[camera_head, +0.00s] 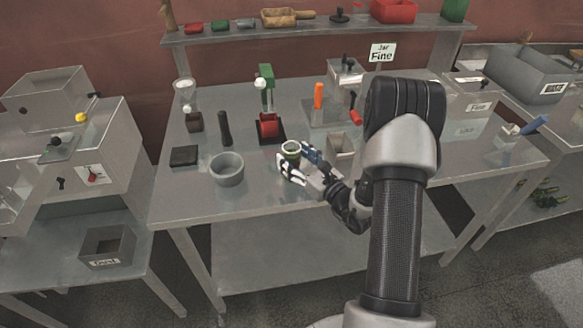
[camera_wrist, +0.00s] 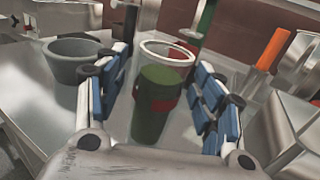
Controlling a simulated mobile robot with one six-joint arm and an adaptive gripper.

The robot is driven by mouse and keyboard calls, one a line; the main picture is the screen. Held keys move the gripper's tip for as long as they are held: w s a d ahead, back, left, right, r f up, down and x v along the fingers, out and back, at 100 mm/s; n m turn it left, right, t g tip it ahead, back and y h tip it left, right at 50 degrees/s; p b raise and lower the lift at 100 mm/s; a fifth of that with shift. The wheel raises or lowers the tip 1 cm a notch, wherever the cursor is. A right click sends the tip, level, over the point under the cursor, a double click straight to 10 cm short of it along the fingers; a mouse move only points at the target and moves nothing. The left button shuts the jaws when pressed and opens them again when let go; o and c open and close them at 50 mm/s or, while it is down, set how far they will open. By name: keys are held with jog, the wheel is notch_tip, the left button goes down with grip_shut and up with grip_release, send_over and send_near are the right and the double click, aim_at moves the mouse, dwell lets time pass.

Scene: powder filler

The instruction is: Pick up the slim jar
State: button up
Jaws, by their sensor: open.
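The slim jar (camera_head: 291,148) stands upright near the front middle of the table. It is a clear jar with a pale rim and dark green contents. In the wrist view the jar (camera_wrist: 158,105) is between the two blue-padded fingers of my gripper (camera_wrist: 163,70). My gripper (camera_head: 299,163) is open around it, with gaps showing between the pads and the jar.
A grey bowl (camera_head: 226,170) stands left of the jar. A red and green press (camera_head: 267,118) stands behind it, and an orange-handled tool (camera_head: 318,97) behind right. A square grey container (camera_head: 341,147) is close on the right. The table's front left is clear.

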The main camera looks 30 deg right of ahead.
jog(key=shift+w+a, duration=0.1)
jog(key=shift+w, duration=0.75)
jog(key=c, duration=1.2)
